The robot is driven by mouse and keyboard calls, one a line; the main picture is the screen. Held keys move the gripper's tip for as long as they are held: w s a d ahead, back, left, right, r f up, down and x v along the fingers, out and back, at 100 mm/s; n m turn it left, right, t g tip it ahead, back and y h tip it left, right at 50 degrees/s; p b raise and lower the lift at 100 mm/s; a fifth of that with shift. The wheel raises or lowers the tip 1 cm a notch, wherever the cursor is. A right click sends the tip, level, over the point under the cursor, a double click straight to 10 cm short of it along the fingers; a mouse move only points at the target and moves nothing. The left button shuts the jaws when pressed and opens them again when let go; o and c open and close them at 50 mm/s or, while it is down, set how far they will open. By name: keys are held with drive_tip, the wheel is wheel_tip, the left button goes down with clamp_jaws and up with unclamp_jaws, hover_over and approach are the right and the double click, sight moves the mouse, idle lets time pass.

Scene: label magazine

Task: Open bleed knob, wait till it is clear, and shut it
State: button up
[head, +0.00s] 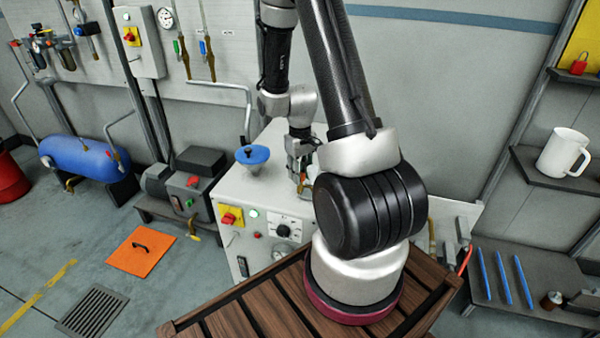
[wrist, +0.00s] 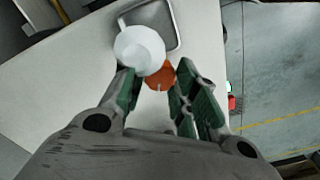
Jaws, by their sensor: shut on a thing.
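The orange bleed knob (wrist: 162,76) shows in the wrist view, right beside a white round part (wrist: 140,50) that hides some of it. My gripper (wrist: 154,84) has its green-padded fingers on either side of the knob and is shut on it. In the head view my gripper (head: 299,165) is low over the top of the white machine cabinet (head: 262,198). The knob is too small and too covered there to read how it is turned. No liquid or bubbles can be made out.
A blue funnel-like part (head: 252,155) stands on the cabinet's left side. The cabinet front has a red-and-yellow switch (head: 230,216) and a black dial (head: 284,231). My arm covers the cabinet's right side.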

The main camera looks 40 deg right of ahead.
drive_tip(key=n, duration=0.4)
drive_tip(key=shift+n, duration=0.3)
drive_tip(key=n, duration=0.3)
drive_tip(key=shift+n, duration=0.3)
drive_tip(key=n, duration=0.4)
drive_tip(key=shift+n, duration=2.1)
drive_tip(key=o, duration=1)
